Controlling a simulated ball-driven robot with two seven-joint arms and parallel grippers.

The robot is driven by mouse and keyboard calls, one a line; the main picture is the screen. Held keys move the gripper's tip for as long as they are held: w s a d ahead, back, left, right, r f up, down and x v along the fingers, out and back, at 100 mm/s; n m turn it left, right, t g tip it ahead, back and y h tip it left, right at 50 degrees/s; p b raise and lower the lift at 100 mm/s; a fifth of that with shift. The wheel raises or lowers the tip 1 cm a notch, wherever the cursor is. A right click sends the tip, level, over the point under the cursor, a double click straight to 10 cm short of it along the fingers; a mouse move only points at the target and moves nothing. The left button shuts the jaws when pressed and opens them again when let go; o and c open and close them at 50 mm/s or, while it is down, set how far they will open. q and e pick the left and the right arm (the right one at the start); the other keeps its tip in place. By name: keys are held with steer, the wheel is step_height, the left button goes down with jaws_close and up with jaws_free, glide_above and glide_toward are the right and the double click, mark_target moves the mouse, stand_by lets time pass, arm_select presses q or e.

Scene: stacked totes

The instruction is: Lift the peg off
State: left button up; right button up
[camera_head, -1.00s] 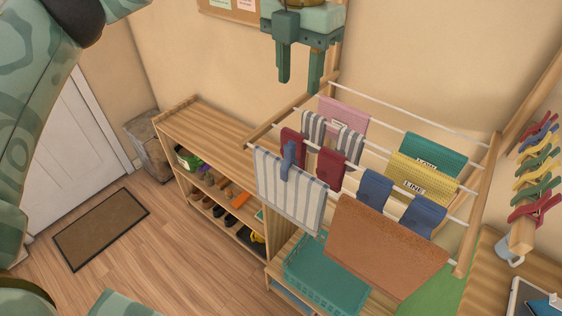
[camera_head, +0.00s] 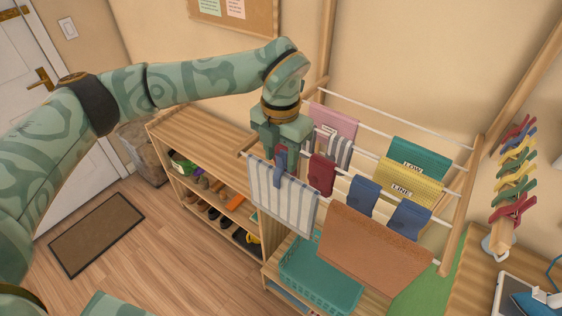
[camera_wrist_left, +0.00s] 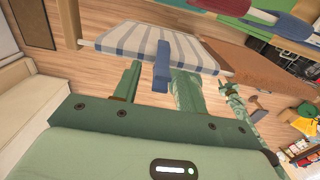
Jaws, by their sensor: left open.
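A blue peg (camera_head: 281,165) is clipped upright over the top edge of a blue-and-white striped towel (camera_head: 283,198), which hangs at the front left of the drying rack (camera_head: 463,195). My left gripper (camera_head: 282,150) is just above the peg, pointing down, and hides part of the rack behind it. In the left wrist view, the peg (camera_wrist_left: 161,68) stands between the two open green fingers of the gripper (camera_wrist_left: 158,78), with a gap visible on each side. The striped towel (camera_wrist_left: 185,45) lies just beyond the fingertips. My right gripper is not in view.
Other cloths hang close by, including a red one (camera_head: 321,174) and a brown towel (camera_head: 373,250). A teal basket (camera_head: 320,277) sits below. Coloured pegs (camera_head: 515,180) are on a stand at right. A shoe shelf (camera_head: 200,140) stands left of the rack.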

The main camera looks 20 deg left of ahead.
arm_select(q)
steer(key=shift+d, duration=0.1)
jaws_close()
steer(key=shift+r, duration=0.1)
